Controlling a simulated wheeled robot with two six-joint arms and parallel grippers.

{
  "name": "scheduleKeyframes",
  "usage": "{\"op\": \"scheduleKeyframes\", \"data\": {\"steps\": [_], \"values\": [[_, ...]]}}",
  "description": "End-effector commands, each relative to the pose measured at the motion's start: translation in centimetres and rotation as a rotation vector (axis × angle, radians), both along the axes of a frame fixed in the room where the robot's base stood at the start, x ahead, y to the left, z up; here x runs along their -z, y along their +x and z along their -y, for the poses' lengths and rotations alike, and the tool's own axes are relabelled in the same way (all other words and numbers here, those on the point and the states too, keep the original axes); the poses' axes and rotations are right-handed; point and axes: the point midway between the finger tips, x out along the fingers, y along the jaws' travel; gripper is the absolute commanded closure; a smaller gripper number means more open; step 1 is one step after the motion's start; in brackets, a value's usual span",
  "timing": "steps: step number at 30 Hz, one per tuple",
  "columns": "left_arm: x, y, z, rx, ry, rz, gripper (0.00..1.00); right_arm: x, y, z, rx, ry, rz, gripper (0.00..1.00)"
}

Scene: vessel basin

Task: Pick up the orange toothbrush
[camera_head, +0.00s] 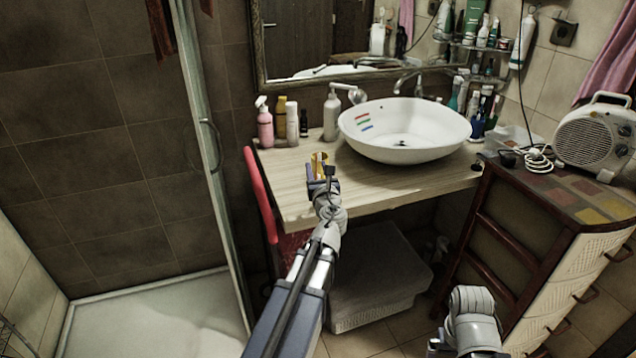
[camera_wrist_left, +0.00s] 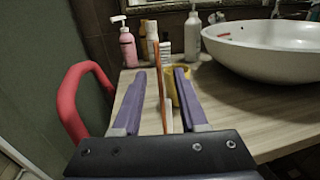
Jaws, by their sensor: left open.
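A yellow cup (camera_head: 320,160) stands on the wooden counter near its front left part; it also shows in the left wrist view (camera_wrist_left: 172,84), partly behind my right-hand finger. A thin orange toothbrush (camera_wrist_left: 161,88) stands nearly upright in the left wrist view, with a white one (camera_wrist_left: 167,62) close beside it. My left gripper (camera_wrist_left: 160,74) is open, its two purple fingers on either side of the orange toothbrush, with visible gaps to it. In the head view the left gripper (camera_head: 323,187) is just in front of the cup. The right gripper is out of view; only part of that arm shows.
A white basin (camera_head: 404,130) sits to the right on the counter (camera_head: 400,185). Several bottles, including a pink one (camera_head: 265,125), stand behind. A red rail (camera_head: 260,193) is left of the counter. A fan heater (camera_head: 597,135) stands on the cabinet at right.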

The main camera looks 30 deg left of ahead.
Motion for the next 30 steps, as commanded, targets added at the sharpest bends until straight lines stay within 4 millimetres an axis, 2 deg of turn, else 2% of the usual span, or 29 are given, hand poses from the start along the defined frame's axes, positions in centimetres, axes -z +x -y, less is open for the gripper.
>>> {"op": "scheduleKeyframes", "data": {"steps": [7, 16, 27, 30], "values": [[-0.1, 3.1, -2.4, -0.002, -0.001, 0.001, 0.57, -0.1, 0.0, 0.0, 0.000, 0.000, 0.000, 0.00], [-0.1, 3.4, -2.7, 0.000, -0.001, 0.001, 0.59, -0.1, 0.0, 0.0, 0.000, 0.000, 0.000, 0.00], [-0.1, 3.4, -2.7, 0.000, -0.001, 0.001, 1.00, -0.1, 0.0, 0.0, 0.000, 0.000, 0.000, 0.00], [-0.1, 3.4, -2.7, 0.000, -0.001, 0.001, 1.00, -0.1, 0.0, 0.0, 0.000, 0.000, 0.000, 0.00]]}}
